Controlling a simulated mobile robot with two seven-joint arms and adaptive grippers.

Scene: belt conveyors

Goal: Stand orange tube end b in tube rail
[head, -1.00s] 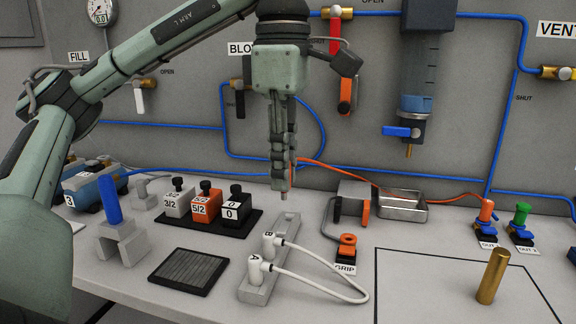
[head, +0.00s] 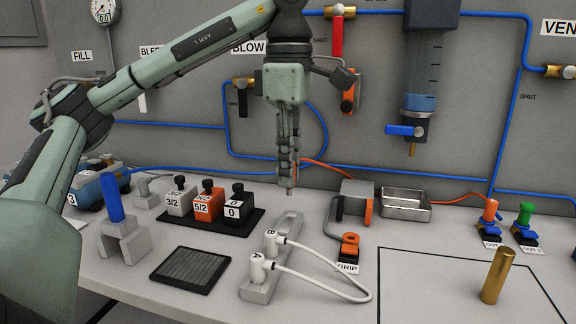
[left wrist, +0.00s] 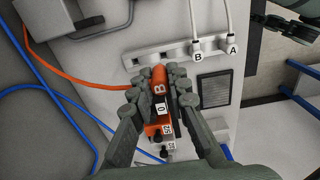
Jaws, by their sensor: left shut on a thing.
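My left gripper (head: 289,176) points down above the bench, behind the far end of the tube rail. The orange tube (head: 335,168) runs off to the right. The grey tube rail (head: 291,226) holds white ends A (head: 258,270) and B (head: 271,244) upright; its far part is bare. The rail also shows in the left wrist view (left wrist: 141,58).
Labelled blocks (head: 207,205) stand on a black mat left of the rail. A grey stand with a blue tube (head: 124,240) and a dark ribbed pad (head: 190,272) lie nearer. Right are the GRIP fitting (head: 350,244), a metal tray (head: 404,207) and a brass cylinder (head: 497,275).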

